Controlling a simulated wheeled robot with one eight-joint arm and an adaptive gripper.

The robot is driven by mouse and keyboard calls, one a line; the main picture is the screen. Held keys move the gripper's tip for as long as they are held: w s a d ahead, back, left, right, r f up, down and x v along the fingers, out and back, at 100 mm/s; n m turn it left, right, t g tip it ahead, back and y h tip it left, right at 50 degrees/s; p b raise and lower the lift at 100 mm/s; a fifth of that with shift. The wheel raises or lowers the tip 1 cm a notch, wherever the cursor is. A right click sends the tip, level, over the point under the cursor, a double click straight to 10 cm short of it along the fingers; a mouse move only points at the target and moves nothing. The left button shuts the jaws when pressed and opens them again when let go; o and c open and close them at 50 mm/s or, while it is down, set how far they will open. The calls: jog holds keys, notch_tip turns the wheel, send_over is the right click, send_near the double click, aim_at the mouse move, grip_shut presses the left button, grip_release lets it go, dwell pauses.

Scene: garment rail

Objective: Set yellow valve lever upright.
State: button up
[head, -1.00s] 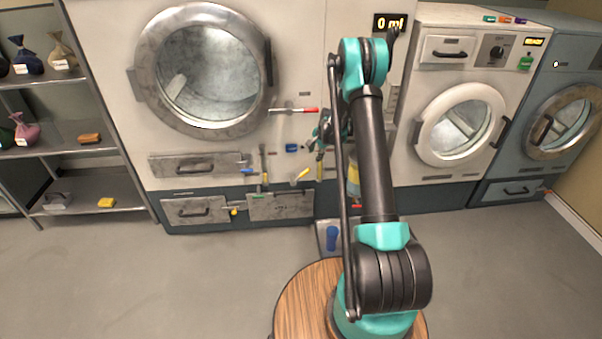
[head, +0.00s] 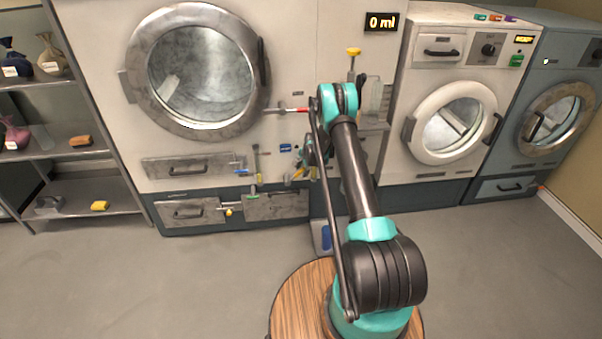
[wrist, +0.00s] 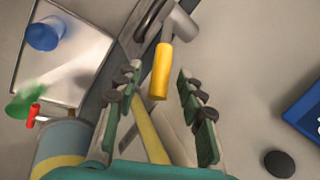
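The yellow valve lever (wrist: 161,72) shows in the wrist view as a yellow grip on a grey metal hub (wrist: 180,24). Its grip lies between and slightly beyond my gripper's fingertips, with a visible gap on both sides. My gripper (wrist: 158,84) is open and not closed on it. In the head view the lever (head: 297,174) appears as a small tilted yellow bar low on the large machine's front, beside my gripper, which is small and partly hidden by my arm.
A canister (wrist: 62,143) with a red-handled fitting (wrist: 33,115) is at lower left. A blue object (wrist: 305,112) is at right. Open floor (head: 130,280) lies in front of the machines.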

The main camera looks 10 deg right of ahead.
jog(key=shift+x, duration=0.8)
grip_shut()
